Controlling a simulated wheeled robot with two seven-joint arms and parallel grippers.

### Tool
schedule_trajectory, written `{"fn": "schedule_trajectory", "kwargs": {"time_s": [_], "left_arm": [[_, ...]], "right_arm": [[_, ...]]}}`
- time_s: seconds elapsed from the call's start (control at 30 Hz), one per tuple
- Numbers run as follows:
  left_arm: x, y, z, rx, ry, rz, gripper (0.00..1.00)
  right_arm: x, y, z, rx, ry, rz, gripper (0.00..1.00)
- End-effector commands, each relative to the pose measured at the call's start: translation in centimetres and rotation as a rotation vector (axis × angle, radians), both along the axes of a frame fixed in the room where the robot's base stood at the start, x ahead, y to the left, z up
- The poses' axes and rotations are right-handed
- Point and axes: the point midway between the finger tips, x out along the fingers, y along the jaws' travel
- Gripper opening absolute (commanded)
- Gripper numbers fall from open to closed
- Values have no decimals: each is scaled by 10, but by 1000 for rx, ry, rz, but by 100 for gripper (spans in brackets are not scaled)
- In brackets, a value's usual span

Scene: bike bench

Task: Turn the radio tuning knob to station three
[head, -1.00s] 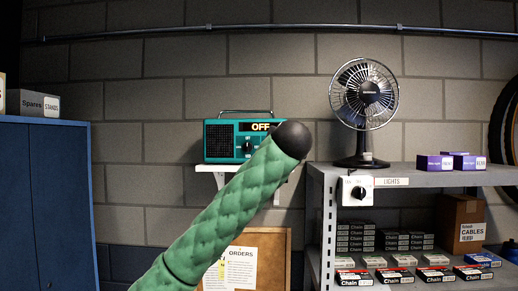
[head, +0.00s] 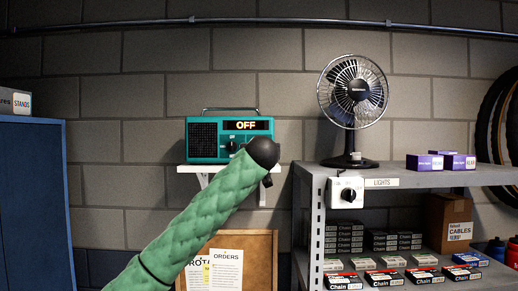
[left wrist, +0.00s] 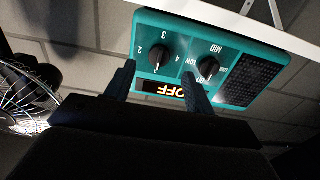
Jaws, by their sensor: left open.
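The teal radio (head: 203,140) stands on a small white wall shelf (head: 190,169); its display (head: 246,126) reads OFF. In the upside-down left wrist view, the black tuning knob (left wrist: 159,50) has the numbers 2, 3 and 4 around it, and its white mark points down the picture toward the display. My left gripper (left wrist: 158,74) is open, its two fingers reaching toward the tuning knob, one to each side; I cannot tell whether they touch it. In the head view my green-sleeved left arm hides this knob and most of the gripper. My right gripper is in neither view.
A second knob (left wrist: 208,67), marked MID, sits between the tuning knob and the speaker grille. A desk fan (head: 352,92) stands on the grey shelf unit (head: 400,176) to the right, with a light switch box (head: 346,192) on its edge. A blue cabinet (head: 32,200) stands at left.

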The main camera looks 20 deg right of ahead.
Motion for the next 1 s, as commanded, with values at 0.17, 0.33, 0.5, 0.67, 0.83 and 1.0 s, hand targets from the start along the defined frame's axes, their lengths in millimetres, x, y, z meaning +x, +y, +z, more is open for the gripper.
{"fn": "schedule_trajectory", "kwargs": {"time_s": [0.17, 0.33, 0.5, 0.67, 0.83, 1.0], "left_arm": [[18, -4, 4, 2, 0, 2, 54], [42, -11, 5, 3, 1, 2, 54], [57, -16, 3, 3, 1, 2, 54], [65, -18, 1, 1, 1, 1, 54], [66, -18, 0, 1, 0, 1, 54], [66, -18, 0, 2, -1, 1, 50]], "right_arm": [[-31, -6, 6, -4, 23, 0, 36], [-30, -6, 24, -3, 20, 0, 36], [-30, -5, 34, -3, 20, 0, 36], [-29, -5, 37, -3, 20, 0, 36], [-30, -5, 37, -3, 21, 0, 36], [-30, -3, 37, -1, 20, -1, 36]]}}
